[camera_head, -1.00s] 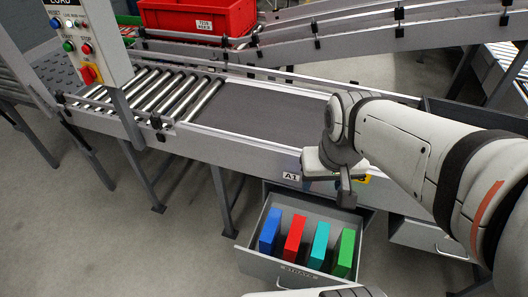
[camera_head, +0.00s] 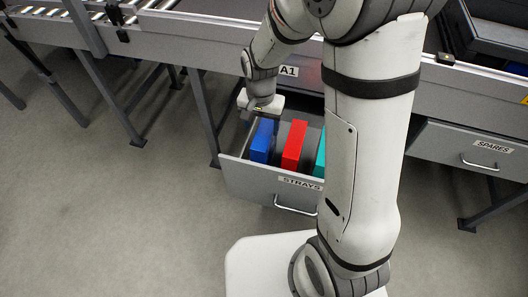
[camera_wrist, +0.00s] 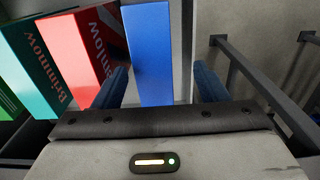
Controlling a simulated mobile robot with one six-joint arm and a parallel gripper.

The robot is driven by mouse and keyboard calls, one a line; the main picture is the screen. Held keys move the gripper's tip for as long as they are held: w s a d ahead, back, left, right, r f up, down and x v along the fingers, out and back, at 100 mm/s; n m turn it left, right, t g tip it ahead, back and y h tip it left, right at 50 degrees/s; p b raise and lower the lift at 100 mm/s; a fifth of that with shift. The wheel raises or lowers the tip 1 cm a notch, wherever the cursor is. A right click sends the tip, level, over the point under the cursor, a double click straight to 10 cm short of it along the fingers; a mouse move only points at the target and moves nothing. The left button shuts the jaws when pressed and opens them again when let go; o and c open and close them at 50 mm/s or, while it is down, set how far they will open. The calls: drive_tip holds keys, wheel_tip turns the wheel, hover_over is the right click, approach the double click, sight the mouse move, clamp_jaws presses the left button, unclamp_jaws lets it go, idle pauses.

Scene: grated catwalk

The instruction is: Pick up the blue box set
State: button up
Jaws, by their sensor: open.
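The blue box set (camera_head: 262,141) stands upright in the open drawer marked STRAYS (camera_head: 250,183), at the left end of the row. In the wrist view the blue box set (camera_wrist: 150,50) lies between the two fingers of my gripper (camera_wrist: 163,85), nearer the left finger, with a gap to the right one. My gripper (camera_head: 258,112) is open above the drawer's left end. A red box (camera_head: 294,145) stands just right of the blue one, and its lettering shows in the wrist view.
A teal box (camera_head: 320,155) stands right of the red one, partly hidden by my arm. A green box (camera_wrist: 8,103) shows at the wrist view's left edge. The conveyor frame with the A1 label (camera_head: 289,71) runs above the drawer. A shut SPARES drawer (camera_head: 470,150) is at right.

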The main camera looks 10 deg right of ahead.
drive_tip(key=f+b, duration=0.1)
drive_tip(key=f, duration=0.1)
drive_tip(key=f+b, duration=0.1)
drive_tip(key=f, duration=0.2)
drive_tip(key=f+b, duration=0.1)
drive_tip(key=f, duration=0.1)
drive_tip(key=shift+d+f, duration=0.2)
drive_tip(key=shift+d, duration=0.2)
drive_tip(key=shift+r, duration=0.1)
clamp_jaws()
